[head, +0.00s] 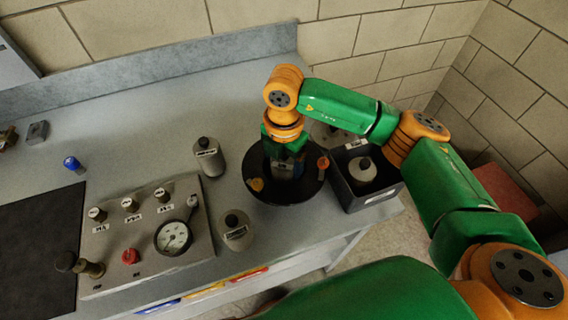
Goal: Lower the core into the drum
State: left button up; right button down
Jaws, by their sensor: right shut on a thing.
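A black round thing (265,193), which looks like the drum, stands on the grey counter near its right end. It has an orange mark on its left side and a red knob at its right. My right gripper (285,154) points down over the middle of it. It is shut on a grey piece (284,169), apparently the core, which is mostly hidden by the gripper and the arm. I cannot tell how deep the piece sits or whether it touches the black round thing. My left gripper is not in view.
A dark bin (380,197) with a grey bottle (362,170) is close on the right. Grey bottles stand at the left (208,158) and front left (236,231). A control panel (125,262) with a gauge (173,237) lies left. The counter behind is mostly clear.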

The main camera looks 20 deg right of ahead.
jog(key=shift+f, duration=0.3)
jog(key=shift+r, duration=0.2)
dwell(0.4)
jog(key=shift+f+b, duration=0.3)
jog(key=shift+b, duration=0.15)
jog(key=shift+r, duration=0.35)
jog(key=shift+f, duration=0.45)
jog(key=shift+r, duration=0.5)
